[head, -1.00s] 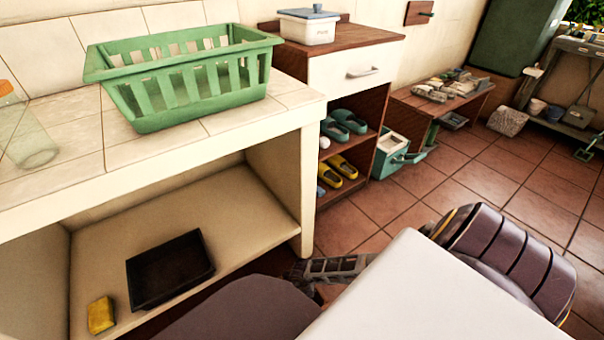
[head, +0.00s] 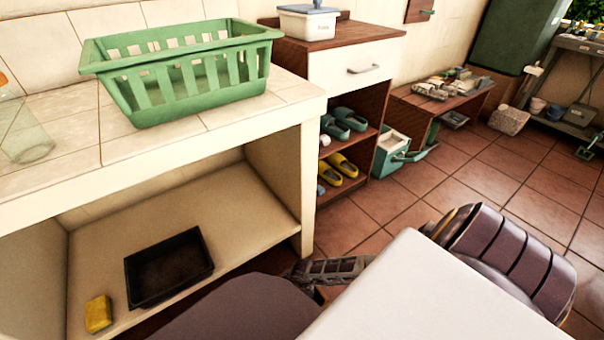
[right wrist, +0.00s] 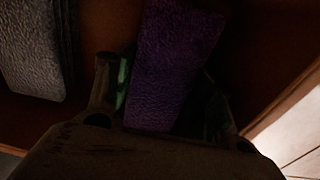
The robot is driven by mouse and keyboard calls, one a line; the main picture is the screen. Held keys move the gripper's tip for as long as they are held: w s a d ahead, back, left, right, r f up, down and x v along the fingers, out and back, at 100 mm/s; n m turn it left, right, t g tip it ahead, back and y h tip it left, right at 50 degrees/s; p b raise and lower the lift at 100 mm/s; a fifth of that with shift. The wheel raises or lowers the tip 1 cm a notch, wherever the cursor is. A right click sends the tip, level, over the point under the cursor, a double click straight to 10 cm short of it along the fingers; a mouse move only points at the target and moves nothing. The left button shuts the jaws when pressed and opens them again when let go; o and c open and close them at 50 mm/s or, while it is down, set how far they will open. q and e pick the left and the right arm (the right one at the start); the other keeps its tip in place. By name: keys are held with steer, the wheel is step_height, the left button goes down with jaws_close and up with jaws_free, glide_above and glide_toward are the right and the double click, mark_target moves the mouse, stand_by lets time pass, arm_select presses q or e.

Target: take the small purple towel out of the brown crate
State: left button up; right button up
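The small purple towel (right wrist: 170,62) is in the right wrist view, lying between the two fingers of my right gripper (right wrist: 165,95). The fingers stand apart on either side of it, with a narrow dark gap on the left side; the right side is too dark to judge contact. Dark brown surfaces around the towel look like the inside of the brown crate (right wrist: 258,60); its full shape is not visible. In the head view the crate and purple towel are not seen. A grey jointed part of what looks like my left gripper (head: 335,269) shows at bottom centre, mostly hidden.
A grey towel (right wrist: 38,45) lies left of the purple one. A light floor patch (right wrist: 295,130) shows at right. In the head view, a green basket (head: 190,85) sits on the tiled counter (head: 60,172), with a black tray (head: 135,297) and yellow sponge (head: 98,313) below.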

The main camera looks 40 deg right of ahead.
steer(key=c, duration=0.5)
arm_select(q)
steer(key=shift+f, duration=0.1)
arm_select(e)
steer(key=shift+o, duration=0.2)
arm_select(q)
steer(key=shift+s, duration=0.1)
arm_select(e)
steer(key=shift+r, duration=0.15)
steer(key=shift+r+p, duration=0.8)
steer(key=shift+r, duration=0.25)
step_height(320, 180, up, 7)
steer(key=p, duration=0.4)
steer(key=shift+r, duration=0.2)
arm_select(q)
steer(key=s+a+r+g+y+p, duration=0.1)
steer(key=a+r+g+y+p, duration=0.1)
steer(key=r, duration=1.1)
steer(key=shift+a+r+m+p, duration=0.4)
steer(key=shift+a+p, duration=0.15)
steer(key=shift+p, duration=0.3)
arm_select(e)
step_height(320, 180, up, 8)
steer(key=shift+r, duration=0.1)
